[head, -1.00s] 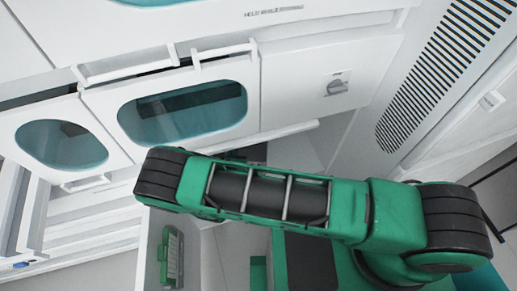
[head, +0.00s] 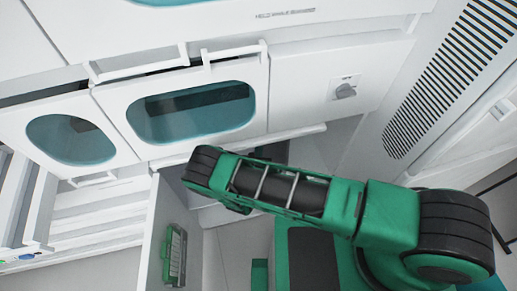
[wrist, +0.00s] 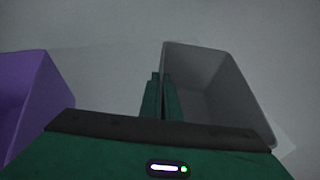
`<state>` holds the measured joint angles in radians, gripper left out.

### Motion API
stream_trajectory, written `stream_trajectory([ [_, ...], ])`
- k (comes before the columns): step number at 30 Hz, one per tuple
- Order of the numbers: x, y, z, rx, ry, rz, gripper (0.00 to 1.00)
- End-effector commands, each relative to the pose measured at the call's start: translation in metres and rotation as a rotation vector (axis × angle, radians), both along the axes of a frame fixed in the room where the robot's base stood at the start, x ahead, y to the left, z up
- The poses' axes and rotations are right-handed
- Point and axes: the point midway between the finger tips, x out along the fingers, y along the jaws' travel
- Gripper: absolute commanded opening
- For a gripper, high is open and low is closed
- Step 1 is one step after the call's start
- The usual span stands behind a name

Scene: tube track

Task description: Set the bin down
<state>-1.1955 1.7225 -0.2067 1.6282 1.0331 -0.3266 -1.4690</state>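A grey open bin (wrist: 232,112) shows in the wrist view, right of centre, and it looks empty. My gripper (wrist: 161,78) points away from the camera at the bin's left wall. Its two green fingers are close together, one on each side of that wall near the rim, and look shut on it. The bin's underside is hidden, so I cannot tell whether it touches the floor. In the head view my arm hides the gripper, and the bin cannot be made out there.
A purple container (wrist: 28,100) stands at the left in the wrist view, apart from the bin. Plain grey floor (wrist: 105,70) lies between and beyond them. In the head view, white cabinets with teal windows (head: 190,112) and a vented panel (head: 445,80) stand close beyond my arm.

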Motion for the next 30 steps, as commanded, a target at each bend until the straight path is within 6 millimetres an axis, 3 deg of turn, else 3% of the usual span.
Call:
stream_trajectory([
  [9,0.000,0.000,-0.002,-0.001,-0.001,0.000,0.00],
  [12,0.000,0.000,-0.002,-0.001,0.000,0.000,0.22],
  [23,0.000,0.001,0.001,0.000,0.000,0.000,0.22],
  [30,-0.031,0.006,0.013,-0.003,0.001,0.005,0.22],
])
